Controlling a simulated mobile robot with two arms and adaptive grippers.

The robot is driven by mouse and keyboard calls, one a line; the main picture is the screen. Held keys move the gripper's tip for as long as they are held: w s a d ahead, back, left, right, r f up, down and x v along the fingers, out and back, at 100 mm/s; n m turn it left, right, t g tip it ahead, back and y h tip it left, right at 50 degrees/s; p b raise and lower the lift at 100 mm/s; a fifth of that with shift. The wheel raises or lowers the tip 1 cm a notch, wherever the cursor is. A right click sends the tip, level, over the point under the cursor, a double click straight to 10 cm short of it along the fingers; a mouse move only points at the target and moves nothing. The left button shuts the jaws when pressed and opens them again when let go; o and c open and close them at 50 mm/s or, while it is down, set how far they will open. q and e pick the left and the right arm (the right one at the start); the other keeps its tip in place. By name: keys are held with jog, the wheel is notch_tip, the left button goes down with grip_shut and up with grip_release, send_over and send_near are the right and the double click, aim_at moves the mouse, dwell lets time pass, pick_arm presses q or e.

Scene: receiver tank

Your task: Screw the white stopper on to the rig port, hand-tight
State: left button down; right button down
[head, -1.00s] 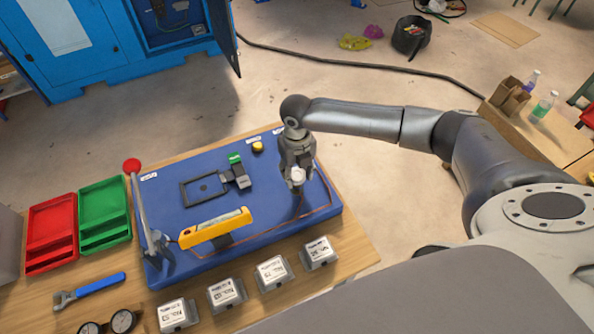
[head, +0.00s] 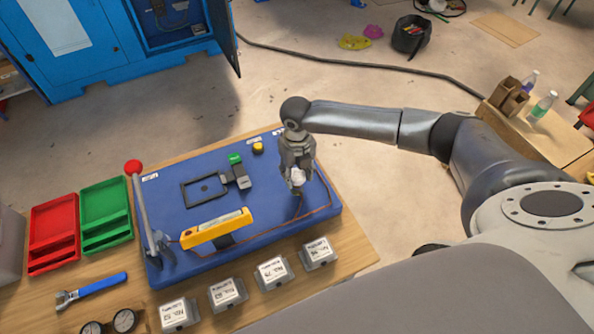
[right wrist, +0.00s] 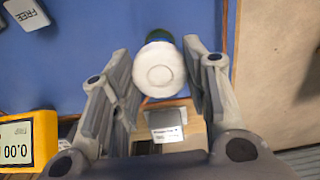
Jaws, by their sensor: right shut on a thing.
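The white stopper (head: 298,176) is between the fingers of my right gripper (head: 297,181), over the right part of the blue board. In the right wrist view the stopper (right wrist: 159,70) shows as a round white cap with a finger on each side. My right gripper (right wrist: 162,72) is shut on it. A dark teal and brass-coloured ring (right wrist: 160,36) shows just behind the stopper and looks like the rig port. The stopper covers most of it, so I cannot tell how far the two are engaged. My left gripper is not in view.
The blue board (head: 270,225) carries a yellow meter (head: 215,228), a red-knobbed lever (head: 140,205) and a black frame (head: 203,188). Several grey labelled boxes (head: 271,271) line the front edge. Red (head: 52,232) and green (head: 105,212) trays and a blue-handled tool (head: 92,290) lie left.

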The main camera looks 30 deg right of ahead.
jog(key=shift+f, duration=0.45)
dwell(0.3)
